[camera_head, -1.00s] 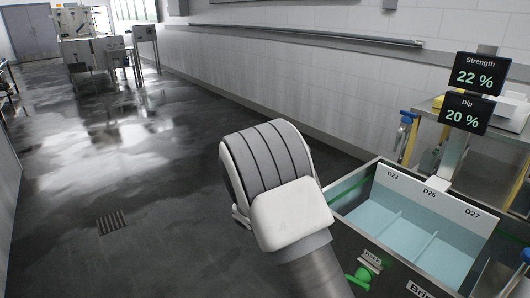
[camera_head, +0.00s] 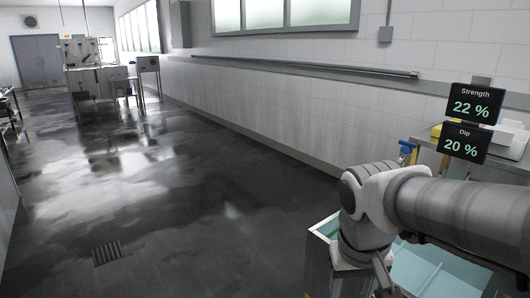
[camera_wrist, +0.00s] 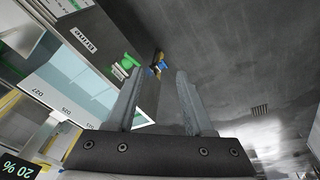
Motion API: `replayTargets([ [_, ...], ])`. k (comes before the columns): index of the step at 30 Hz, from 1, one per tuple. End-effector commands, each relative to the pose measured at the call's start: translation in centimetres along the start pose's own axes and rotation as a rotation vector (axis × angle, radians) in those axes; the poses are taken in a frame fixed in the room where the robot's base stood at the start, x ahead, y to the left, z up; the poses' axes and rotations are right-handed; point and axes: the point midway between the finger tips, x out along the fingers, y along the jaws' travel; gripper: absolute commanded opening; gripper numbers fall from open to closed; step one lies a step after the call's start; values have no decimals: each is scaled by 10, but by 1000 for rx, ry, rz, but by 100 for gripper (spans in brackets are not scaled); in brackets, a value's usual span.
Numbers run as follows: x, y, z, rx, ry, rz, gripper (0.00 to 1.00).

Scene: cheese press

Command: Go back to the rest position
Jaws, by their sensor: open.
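My gripper (camera_wrist: 158,100) shows in the wrist view with its two grey fingers apart and nothing between them. Beyond the fingers are the dark floor and the side of the brine tank. In the head view my arm reaches in from the right edge, over the tank, and bends down at its front left corner. The gripper's fingers cannot be made out clearly there.
The brine tank (camera_head: 318,262) holds pale blue liquid and is partly hidden by my arm. It also shows in the wrist view (camera_wrist: 98,40). Strength (camera_head: 475,104) and Dip (camera_head: 464,142) displays stand behind it. The floor at left is clear, with a drain grate (camera_head: 108,253).

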Motion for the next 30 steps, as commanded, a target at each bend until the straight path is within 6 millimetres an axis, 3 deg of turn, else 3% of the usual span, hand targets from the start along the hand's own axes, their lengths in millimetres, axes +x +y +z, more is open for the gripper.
replayTargets([
  [6, -29, 2, 28, 14, 165, -60, 52],
  [14, -46, 2, 52, 19, 322, -83, 52],
  [15, -64, 3, 47, 16, 316, -84, 52],
  [30, -182, 13, 25, 15, 310, -84, 52],
])
